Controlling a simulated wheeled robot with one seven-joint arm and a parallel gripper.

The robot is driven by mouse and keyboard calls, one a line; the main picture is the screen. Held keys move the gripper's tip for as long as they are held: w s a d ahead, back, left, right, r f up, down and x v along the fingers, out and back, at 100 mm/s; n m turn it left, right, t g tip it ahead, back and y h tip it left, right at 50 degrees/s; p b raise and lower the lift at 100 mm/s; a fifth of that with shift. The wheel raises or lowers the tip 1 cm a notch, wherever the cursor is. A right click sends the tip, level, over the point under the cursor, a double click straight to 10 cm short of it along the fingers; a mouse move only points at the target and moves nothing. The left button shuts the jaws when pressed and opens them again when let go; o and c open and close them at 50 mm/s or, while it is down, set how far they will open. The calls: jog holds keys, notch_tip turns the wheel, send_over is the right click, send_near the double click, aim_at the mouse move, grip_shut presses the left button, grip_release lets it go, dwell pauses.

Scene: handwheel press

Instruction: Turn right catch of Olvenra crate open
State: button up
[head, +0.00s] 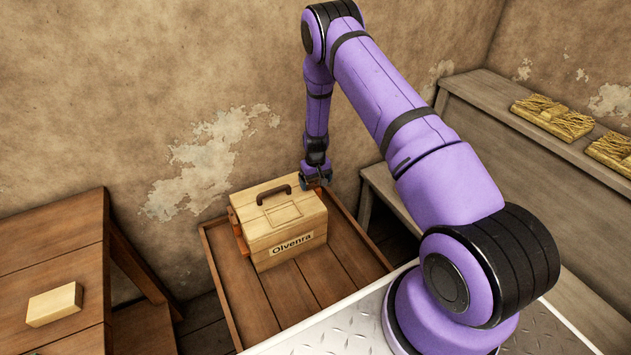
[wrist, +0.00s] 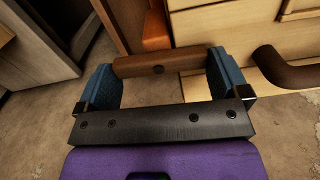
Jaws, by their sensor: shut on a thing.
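The Olvenra crate (head: 290,228) is a pale wooden box with a dark brown carry handle (head: 273,194) on its closed lid and its name on the front. An orange catch (head: 240,240) shows on its left side. My gripper (head: 316,180) is at the crate's far right top edge. An orange part (wrist: 155,28) shows just beyond the bar. The right catch is hidden in the head view.
The crate stands on a reddish plank table (head: 330,280) with a raised rim and bare planks in front. A table at left (head: 60,250) carries a pale block (head: 55,304). Stepped shelving (head: 500,120) at right holds straw-like bundles (head: 553,115). The wall (head: 170,80) is close behind.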

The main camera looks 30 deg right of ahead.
jog(key=m, duration=0.4)
jog(key=shift+d+m, duration=0.1)
jog(key=shift+m, duration=0.3)
jog(key=m, duration=0.4)
jog(key=shift+s, duration=0.1)
jog(key=m, duration=0.4)
jog(key=shift+s+d+m, duration=0.1)
jog(key=shift+m, duration=0.3)
jog(key=shift+s+m, duration=0.1)
jog(key=shift+m, duration=1.8)
jog(key=o, duration=0.6)
jog(key=shift+c, duration=0.2)
notch_tip(320, 180, up, 11)
